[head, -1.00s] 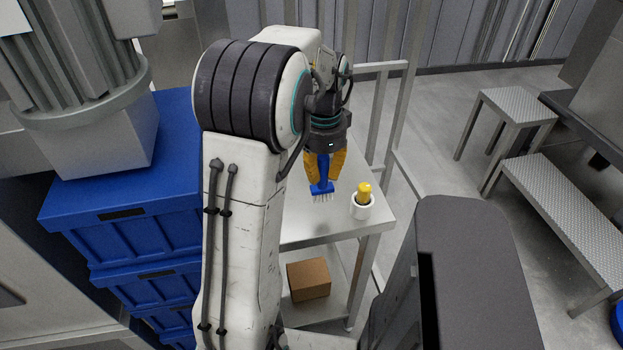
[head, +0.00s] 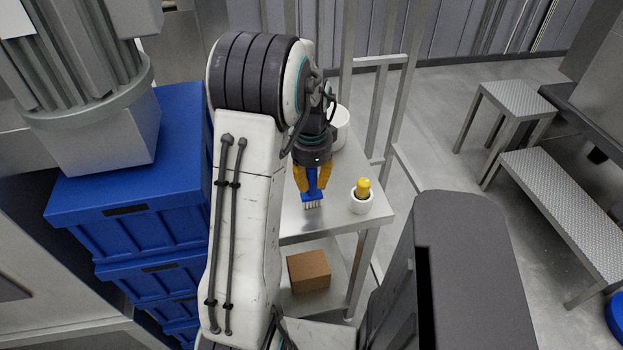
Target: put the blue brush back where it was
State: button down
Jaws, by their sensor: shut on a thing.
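The blue brush (head: 313,196) hangs upright in my gripper (head: 313,178), with its pale bristles pointing down. My gripper's orange fingers are shut on its handle. The brush is over the steel table (head: 345,228), left of a small white cup (head: 360,206) that holds a yellow-topped thing (head: 363,187). I cannot tell whether the bristles touch the table top or stay a little above it.
A white round container (head: 341,128) stands farther back on the table, partly hidden by my arm. A cardboard box (head: 309,271) sits on the lower shelf. Blue crates (head: 130,190) are stacked at the left. Steel steps (head: 565,205) stand at the right.

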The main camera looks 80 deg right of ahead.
jog(key=shift+f, duration=0.2)
jog(key=c, duration=1.1)
grip_release()
jog(key=shift+c, duration=0.2)
jog(key=shift+r, duration=0.15)
notch_tip(320, 180, up, 9)
jog(key=shift+r, duration=0.15)
jog(key=shift+a+r+b, duration=0.15)
jog(key=shift+r+b, duration=0.15)
jog(key=shift+r, duration=1.15)
